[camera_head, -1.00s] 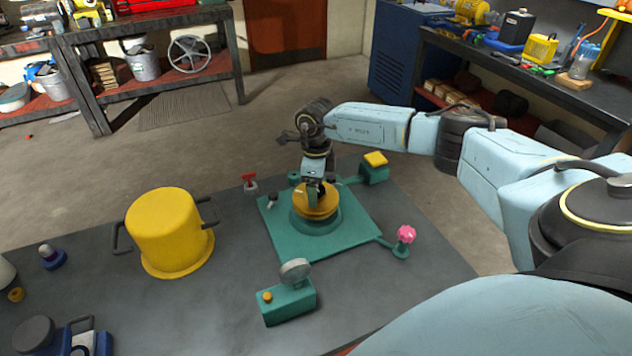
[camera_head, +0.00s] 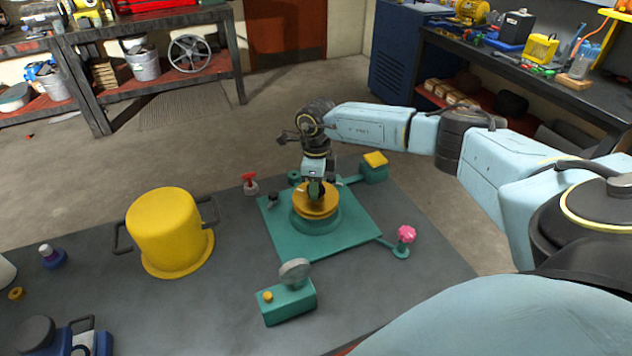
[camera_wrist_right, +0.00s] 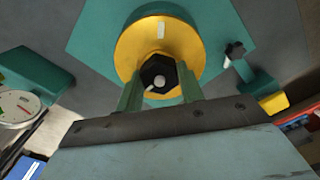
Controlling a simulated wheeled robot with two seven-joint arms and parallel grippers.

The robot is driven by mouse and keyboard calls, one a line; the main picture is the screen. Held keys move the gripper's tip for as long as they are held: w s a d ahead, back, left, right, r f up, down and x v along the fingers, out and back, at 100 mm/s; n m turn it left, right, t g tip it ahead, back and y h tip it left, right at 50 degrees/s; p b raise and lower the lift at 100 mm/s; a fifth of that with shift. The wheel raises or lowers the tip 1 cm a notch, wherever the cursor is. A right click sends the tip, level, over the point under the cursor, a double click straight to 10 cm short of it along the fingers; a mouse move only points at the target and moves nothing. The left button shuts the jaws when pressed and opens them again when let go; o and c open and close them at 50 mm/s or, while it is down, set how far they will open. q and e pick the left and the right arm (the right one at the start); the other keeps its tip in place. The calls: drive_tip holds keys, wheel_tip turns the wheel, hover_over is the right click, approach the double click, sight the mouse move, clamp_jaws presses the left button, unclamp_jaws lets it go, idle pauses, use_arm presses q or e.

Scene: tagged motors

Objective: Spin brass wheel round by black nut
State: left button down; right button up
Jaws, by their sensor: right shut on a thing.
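The brass wheel (camera_head: 313,208) sits on a round teal base on a teal plate (camera_head: 290,246) on the table. It also shows in the right wrist view (camera_wrist_right: 133,47), with a pale mark near its rim. The black nut (camera_wrist_right: 158,74) stands up from the wheel and has a pale round spot on it. My right gripper (camera_head: 316,190) reaches down over the wheel. Its two green fingers (camera_wrist_right: 160,85) are shut on the black nut, one on each side. The nut is mostly hidden in the head view. My left gripper is not in view.
A pink knob (camera_head: 406,234), a teal box with a yellow top (camera_head: 375,161), a red-topped valve (camera_head: 250,182) and a teal gauge box (camera_head: 288,302) surround the plate.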

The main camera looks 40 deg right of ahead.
drive_tip(key=m+p, duration=0.3)
drive_tip(key=m, duration=0.4)
drive_tip(key=shift+a+r, duration=0.1)
drive_tip(key=shift+r, duration=0.05)
drive_tip(key=m+p, duration=0.2)
drive_tip(key=m, duration=0.2)
drive_tip(key=shift+p, duration=0.4)
drive_tip(key=m+p, duration=0.1)
drive_tip(key=m, duration=0.2)
drive_tip(key=o, duration=1.1)
drive_tip(key=shift+o, duration=0.2)
